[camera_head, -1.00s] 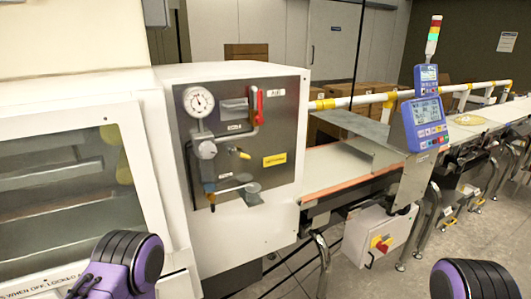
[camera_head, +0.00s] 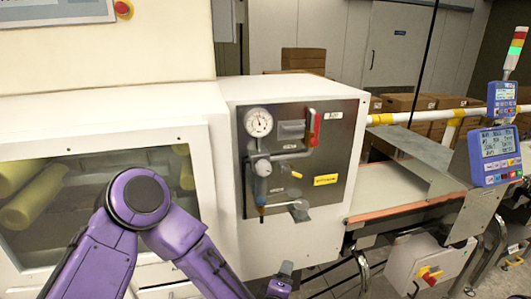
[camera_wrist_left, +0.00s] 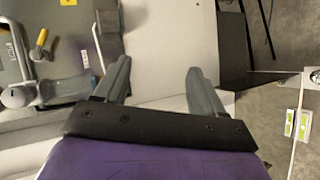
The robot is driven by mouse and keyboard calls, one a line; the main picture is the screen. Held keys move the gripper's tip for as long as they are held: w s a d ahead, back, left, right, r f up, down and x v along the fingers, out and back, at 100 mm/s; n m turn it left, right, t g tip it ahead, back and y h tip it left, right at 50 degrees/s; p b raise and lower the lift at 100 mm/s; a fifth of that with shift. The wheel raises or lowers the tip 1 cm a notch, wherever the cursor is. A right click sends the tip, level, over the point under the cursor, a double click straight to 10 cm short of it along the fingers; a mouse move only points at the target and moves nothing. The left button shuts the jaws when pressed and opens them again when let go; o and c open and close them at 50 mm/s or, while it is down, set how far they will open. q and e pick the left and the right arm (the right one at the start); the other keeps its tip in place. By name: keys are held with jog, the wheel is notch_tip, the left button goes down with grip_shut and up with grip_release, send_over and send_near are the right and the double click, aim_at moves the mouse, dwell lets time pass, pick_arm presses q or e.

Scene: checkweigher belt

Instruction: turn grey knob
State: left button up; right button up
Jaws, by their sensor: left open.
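The grey knob (camera_head: 263,168) is a round piece on the dark metal panel, just below the pressure gauge (camera_head: 258,122). In the left wrist view, a rounded grey piece at the left edge appears to be the knob (camera_wrist_left: 16,97). My left arm comes in from the lower left of the head view, and its wrist end shows below the panel. In the left wrist view, my left gripper (camera_wrist_left: 160,85) is open and empty, its fingers over the plain white cabinet side. The knob lies apart from them, to the left. My right gripper is out of view.
The panel also bears a red handle (camera_head: 314,128), a yellow lever (camera_head: 296,174) and a lower valve with a rod (camera_head: 300,205). A conveyor belt (camera_head: 407,187) and blue display (camera_head: 496,155) stand to the right. A windowed cabinet (camera_head: 105,105) stands at the left.

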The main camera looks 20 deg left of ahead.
aim_at(265, 170)
pick_arm(q)
jog(key=w+r+n+t+y+p, duration=0.1)
jog(key=w+r+n+t+y, duration=0.15)
jog(key=r+n, duration=0.65)
jog(key=w+r+n+t+y, duration=0.1)
jog(key=w+r+n+y, duration=0.3)
jog(key=r, duration=0.8)
jog(key=w+a+n+y+p, duration=0.1)
jog(key=w+a+n, duration=0.1)
jog(key=a+n, duration=0.1)
jog(key=w+a+r+n+g+p, duration=0.1)
jog(key=w+a+n+p, duration=0.1)
jog(key=n, duration=0.3)
jog(key=w+a+r+n+g+y+p, duration=0.1)
jog(key=w+a+n+p, duration=0.1)
jog(key=a, duration=0.3)
jog(key=shift+w+r+n+y, duration=0.2)
jog(key=shift+w+n+y, duration=0.15)
jog(key=shift+w+n, duration=0.45)
jog(key=shift+a+f, duration=0.1)
jog(key=c, duration=1)
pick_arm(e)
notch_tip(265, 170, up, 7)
